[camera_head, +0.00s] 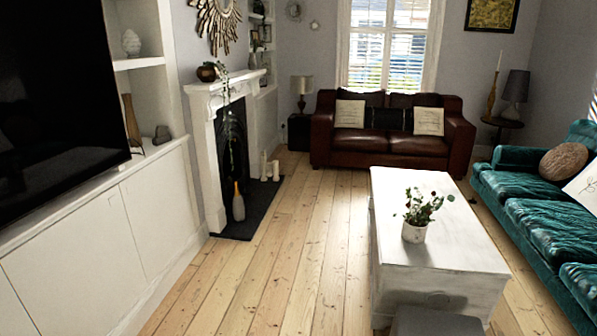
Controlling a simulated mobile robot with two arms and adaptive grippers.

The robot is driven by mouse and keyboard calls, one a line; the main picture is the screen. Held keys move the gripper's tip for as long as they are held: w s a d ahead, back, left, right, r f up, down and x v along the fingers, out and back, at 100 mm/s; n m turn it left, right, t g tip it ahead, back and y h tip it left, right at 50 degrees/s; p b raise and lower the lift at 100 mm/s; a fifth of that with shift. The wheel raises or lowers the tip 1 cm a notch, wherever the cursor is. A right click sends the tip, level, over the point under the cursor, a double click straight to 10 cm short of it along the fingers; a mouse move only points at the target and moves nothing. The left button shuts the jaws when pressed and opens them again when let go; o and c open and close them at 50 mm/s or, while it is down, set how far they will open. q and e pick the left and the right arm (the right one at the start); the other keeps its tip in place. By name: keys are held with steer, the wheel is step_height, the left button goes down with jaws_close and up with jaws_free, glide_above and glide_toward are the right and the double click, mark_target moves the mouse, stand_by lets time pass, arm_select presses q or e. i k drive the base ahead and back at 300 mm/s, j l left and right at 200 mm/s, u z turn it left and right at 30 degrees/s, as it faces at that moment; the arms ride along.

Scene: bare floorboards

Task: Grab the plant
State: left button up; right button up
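A potted plant with green leaves and dark red blooms (424,206) stands upright in a small white pot (414,232) on a white coffee table (450,256). It is near the left edge of the tabletop, with clear surface around it. A second plant, trailing from a round brown pot (207,73), sits on the mantelpiece (228,81) at the left. Neither of my grippers shows in the head view.
Bare floorboards (290,262) lie open left of the table. A teal sofa (540,222) stands at the right, a brown leather sofa (387,148) at the back. White cabinets (95,240) and a fireplace line the left. A grey block shows at the bottom edge.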

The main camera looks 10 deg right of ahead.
mark_target(416, 220)
steer(key=i+u, duration=0.2)
steer(key=i, duration=1.05)
steer(key=i+z, duration=1.1)
steer(key=k+j, duration=0.05)
steer(key=k, duration=0.05)
